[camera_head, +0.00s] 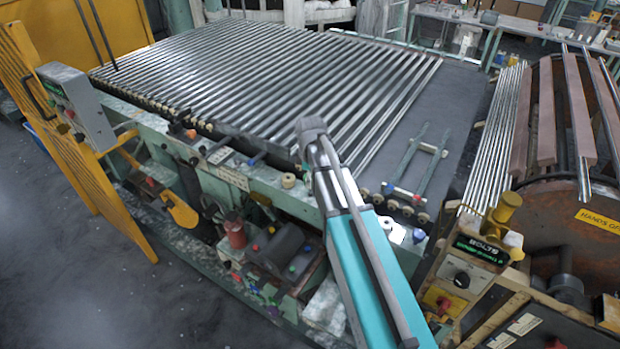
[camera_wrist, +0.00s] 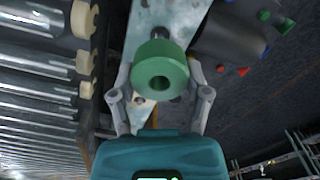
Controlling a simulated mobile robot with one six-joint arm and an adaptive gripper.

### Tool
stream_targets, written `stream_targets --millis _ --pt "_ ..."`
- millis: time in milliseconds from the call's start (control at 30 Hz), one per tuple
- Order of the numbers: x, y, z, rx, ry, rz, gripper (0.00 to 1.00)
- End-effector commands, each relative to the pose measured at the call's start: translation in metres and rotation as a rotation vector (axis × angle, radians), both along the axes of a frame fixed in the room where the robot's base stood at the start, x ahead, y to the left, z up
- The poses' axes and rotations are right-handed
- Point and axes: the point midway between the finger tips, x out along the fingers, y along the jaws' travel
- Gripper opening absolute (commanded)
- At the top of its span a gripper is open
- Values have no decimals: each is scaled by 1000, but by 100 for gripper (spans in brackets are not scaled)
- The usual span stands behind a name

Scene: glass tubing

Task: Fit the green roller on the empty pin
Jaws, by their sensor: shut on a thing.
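The green roller (camera_wrist: 160,66) is a short cylinder with a dark centre hole facing the wrist camera. My gripper (camera_wrist: 160,78) has a grey finger on each side of it and is shut on it. A dark stub (camera_wrist: 159,33) shows just beyond the roller, against a pale scuffed metal plate (camera_wrist: 170,12). I cannot tell whether this is the empty pin, or whether the roller touches it. In the head view my teal arm reaches to the near edge of the rod table, and the roller is hidden.
Several cream rollers (camera_wrist: 83,62) line the table edge left of my gripper in the wrist view. Glass tubes (camera_head: 270,75) cover the table (camera_head: 440,110). A dark cylinder (camera_wrist: 228,38) lies close on the right. A control box (camera_head: 75,105) stands left, a rusty drum (camera_head: 570,245) right.

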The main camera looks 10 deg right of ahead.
Motion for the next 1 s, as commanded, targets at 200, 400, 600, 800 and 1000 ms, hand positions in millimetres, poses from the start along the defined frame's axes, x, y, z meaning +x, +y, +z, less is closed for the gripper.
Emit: stream_targets --millis 200,400,600,800,1000 --pt "0 1 0 0 0 1 18" --pt "0 0 0 0 0 1 18" --pt "0 0 -3 0 0 1 18" --pt "0 0 -7 0 0 1 18" --pt "0 0 -10 0 0 1 18"
